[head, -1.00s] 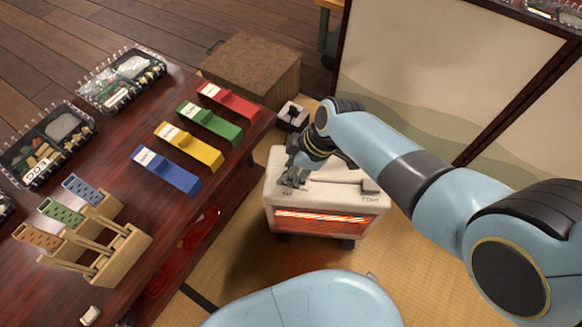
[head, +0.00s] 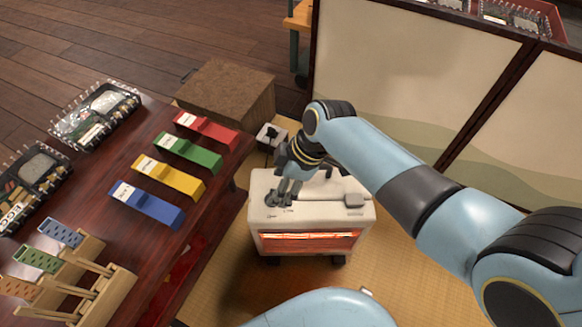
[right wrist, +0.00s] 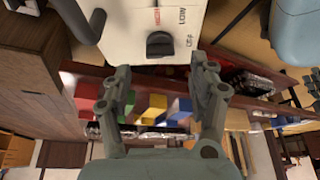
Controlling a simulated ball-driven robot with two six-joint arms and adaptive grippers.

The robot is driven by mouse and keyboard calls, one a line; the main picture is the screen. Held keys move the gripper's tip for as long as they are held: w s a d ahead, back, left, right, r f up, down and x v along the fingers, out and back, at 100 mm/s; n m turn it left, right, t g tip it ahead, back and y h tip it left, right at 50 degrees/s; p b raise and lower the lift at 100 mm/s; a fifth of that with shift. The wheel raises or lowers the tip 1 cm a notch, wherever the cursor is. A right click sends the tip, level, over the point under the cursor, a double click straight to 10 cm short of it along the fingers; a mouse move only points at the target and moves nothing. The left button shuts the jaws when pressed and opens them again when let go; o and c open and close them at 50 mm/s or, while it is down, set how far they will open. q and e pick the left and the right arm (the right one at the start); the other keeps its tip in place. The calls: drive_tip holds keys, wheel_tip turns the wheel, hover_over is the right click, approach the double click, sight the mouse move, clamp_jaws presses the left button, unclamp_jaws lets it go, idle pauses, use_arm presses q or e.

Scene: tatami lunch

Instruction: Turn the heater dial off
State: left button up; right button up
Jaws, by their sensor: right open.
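The white heater (head: 345,212) stands on the tatami, its front bars (head: 308,242) glowing orange. In the right wrist view its black dial (right wrist: 160,43) sits on the white top, with HIGH, LOW and OFF printed around it. I cannot tell for sure which mark the dial points to. My right gripper (head: 285,194) is over the left part of the heater top. In the right wrist view its open fingers (right wrist: 162,85) are apart and hold nothing, with the dial ahead in line with the gap. Contact with the dial is not visible. My left gripper is not in view.
A dark low table (head: 215,222) stands left of the heater, with red, green, yellow and blue blocks (head: 148,206), bento boxes and a wooden rack. A brown box (head: 228,90) is behind. A folding screen (head: 420,75) stands at the back right.

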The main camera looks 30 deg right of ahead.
drive_tip(key=v, duration=0.7)
drive_tip(key=shift+r, duration=0.25)
